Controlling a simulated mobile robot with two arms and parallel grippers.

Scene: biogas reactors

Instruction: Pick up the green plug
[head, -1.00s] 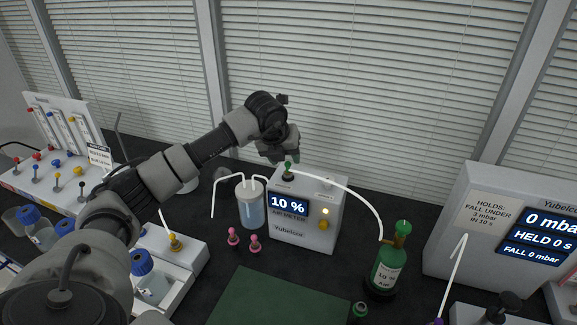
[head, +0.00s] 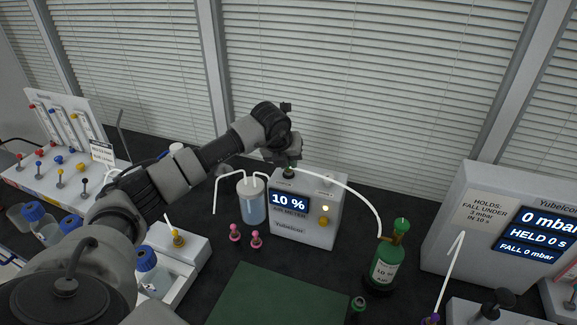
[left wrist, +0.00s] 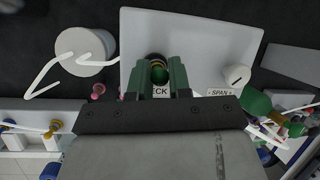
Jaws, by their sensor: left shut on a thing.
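The green plug (head: 289,174) is at the top left of the white air meter (head: 305,232), at the end of a white tube. My left gripper (head: 289,163) comes down from above and is shut on the plug. I cannot tell whether the plug is still seated in the port. The fingers hide part of it and part of the label beside it. My right gripper is not in view.
The white tube (head: 350,192) arcs right to a green gas bottle (head: 387,262). A clear jar (head: 252,203) with white tubes stands left of the meter. Two pink plugs (head: 256,240) stand in front. A green mat (head: 275,295) lies clear in the foreground.

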